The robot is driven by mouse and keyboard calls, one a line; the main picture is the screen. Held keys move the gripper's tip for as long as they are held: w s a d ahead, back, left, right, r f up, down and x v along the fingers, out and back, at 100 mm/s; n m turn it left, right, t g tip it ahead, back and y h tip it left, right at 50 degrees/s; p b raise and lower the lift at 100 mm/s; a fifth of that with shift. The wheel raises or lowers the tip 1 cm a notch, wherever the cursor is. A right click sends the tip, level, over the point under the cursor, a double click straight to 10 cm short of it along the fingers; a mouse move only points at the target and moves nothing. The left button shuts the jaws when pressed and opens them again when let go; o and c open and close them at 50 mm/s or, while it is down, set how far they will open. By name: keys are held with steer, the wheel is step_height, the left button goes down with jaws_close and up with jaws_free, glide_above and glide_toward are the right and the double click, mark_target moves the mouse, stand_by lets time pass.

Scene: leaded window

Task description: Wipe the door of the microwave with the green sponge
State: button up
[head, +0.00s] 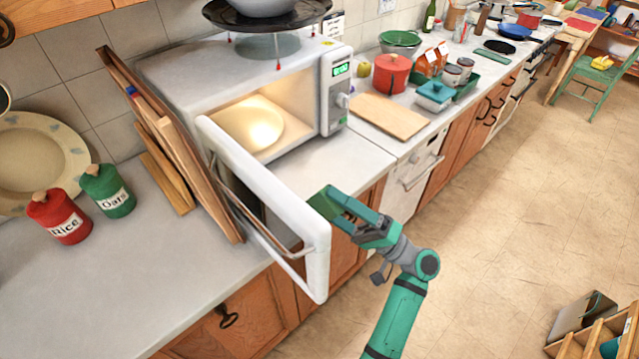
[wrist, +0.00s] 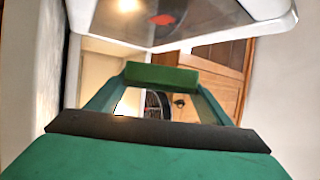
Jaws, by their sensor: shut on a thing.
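The white microwave (head: 325,95) stands on the counter with its lit inside showing. Its door (head: 268,192) is swung wide open and juts out past the counter's front edge. My gripper (head: 337,206) is shut on the green sponge (head: 324,205), just right of the door's free end, on the side facing the microwave's inside. In the wrist view the sponge (wrist: 162,77) sits between the fingertips, and the door (wrist: 235,28), with its dark glass and white frame, fills the top. The sponge looks apart from the door there, but I cannot tell how wide the gap is.
Wooden boards (head: 165,140) lean beside the microwave, close behind the open door. The floor (head: 500,220) at right is mostly clear.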

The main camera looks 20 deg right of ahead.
steer(key=shift+w+a, duration=0.25)
steer(key=shift+w, duration=0.1)
steer(key=shift+s+a, duration=0.15)
steer(key=shift+a, duration=0.5)
steer(key=a, duration=0.1)
steer(key=s+a, duration=0.1)
steer(key=a, duration=0.2)
steer(key=shift+s, duration=0.4)
steer(key=shift+a, duration=0.2)
steer(key=shift+s+a, duration=0.1)
steer(key=shift+a, duration=0.25)
